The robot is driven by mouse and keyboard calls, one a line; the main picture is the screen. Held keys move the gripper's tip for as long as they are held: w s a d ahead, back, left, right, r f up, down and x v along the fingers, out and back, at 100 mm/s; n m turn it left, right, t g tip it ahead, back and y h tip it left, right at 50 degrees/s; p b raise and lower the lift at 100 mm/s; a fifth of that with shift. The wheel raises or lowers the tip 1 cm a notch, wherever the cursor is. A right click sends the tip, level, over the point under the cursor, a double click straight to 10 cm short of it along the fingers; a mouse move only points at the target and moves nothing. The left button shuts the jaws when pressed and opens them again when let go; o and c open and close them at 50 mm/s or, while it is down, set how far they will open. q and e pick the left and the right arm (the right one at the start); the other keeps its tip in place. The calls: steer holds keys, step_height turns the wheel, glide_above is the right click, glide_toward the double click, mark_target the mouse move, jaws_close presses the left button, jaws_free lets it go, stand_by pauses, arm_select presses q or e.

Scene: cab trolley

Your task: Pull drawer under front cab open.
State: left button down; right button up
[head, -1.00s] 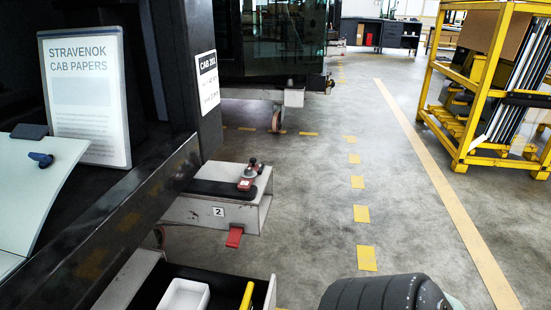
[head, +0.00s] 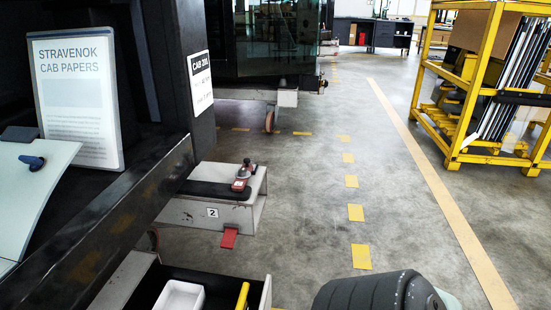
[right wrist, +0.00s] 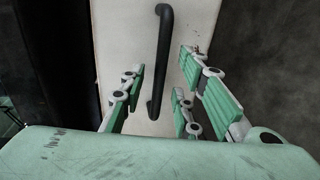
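The open-topped drawer (head: 266,292) shows at the bottom left of the head view, partly cut off by the picture's edge. It stands out from under the dark cab frame. A white tray (head: 182,294) and a yellow thing (head: 243,295) lie in it. In the right wrist view a black bar handle (right wrist: 163,50) runs upright on a pale front panel (right wrist: 118,40). My right gripper (right wrist: 163,92) is open, its green-padded fingers on both sides of the handle, with gaps visible. My left gripper is not in view.
A step-like trolley end marked 2 (head: 212,212) with a red tab (head: 229,238) juts out beyond the drawer. A paper holder (head: 75,100) stands at the left. A yellow rack (head: 470,80) stands at the right. The floor (head: 300,215) between is clear.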

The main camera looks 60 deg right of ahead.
steer(key=v, duration=0.9)
steer(key=shift+s, duration=0.3)
steer(key=shift+d, duration=0.1)
